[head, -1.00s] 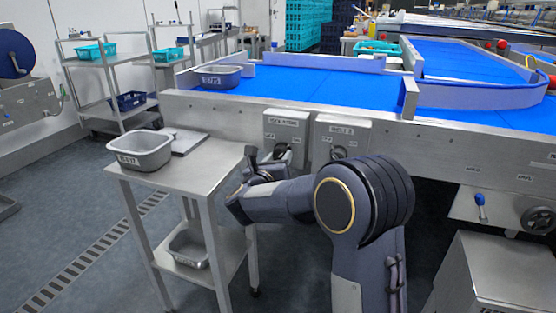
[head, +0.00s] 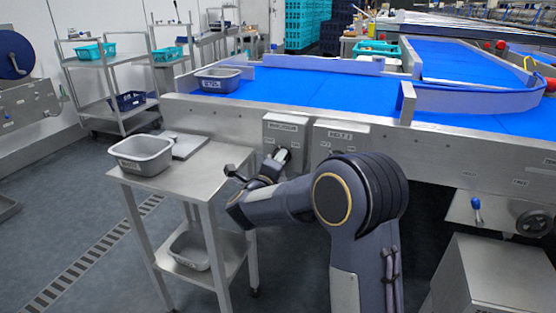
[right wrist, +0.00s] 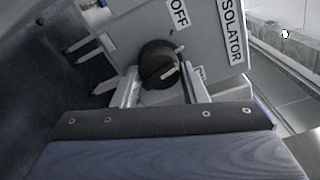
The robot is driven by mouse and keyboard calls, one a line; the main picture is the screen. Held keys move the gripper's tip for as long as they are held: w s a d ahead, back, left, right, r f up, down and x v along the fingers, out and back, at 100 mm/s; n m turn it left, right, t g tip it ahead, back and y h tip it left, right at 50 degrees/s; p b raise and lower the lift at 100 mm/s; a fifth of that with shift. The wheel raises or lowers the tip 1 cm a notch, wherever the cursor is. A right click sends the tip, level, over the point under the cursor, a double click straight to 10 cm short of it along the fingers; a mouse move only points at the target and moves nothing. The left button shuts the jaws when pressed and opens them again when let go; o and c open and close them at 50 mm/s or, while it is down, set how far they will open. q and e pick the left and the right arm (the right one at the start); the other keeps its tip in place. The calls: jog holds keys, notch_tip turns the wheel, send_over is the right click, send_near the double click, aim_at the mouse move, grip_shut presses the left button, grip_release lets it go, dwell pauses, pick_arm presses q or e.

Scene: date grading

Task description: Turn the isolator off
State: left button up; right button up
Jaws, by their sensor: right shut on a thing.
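The isolator (head: 286,124) is a grey box on the conveyor's front side, its label turned and readable in the right wrist view (right wrist: 207,45). Its round black knob (right wrist: 160,64) carries a pale pointer line slanting up to the right. The printed word OFF lies above and right of the knob; the line does not point straight at it. My right gripper (right wrist: 160,84) is shut on the knob, one finger on each side. In the head view my right gripper (head: 280,158) covers the box's lower front. My left gripper is out of view.
A similar box (head: 340,134) sits close on the right. A steel table (head: 195,180) with a grey tub (head: 142,154) stands left of my right arm. The blue conveyor (head: 310,88) runs above the boxes and bears another tub (head: 218,80).

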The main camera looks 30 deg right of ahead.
jog(key=n+p, duration=0.3)
jog(key=n, duration=0.3)
dwell(0.5)
jog(key=o, duration=1)
jog(key=shift+a, duration=0.1)
jog(key=p+v, duration=0.1)
jog(key=v, duration=0.6)
jog(key=shift+s+a, duration=0.25)
jog(key=shift+r+n, duration=0.1)
jog(key=shift+n, duration=0.2)
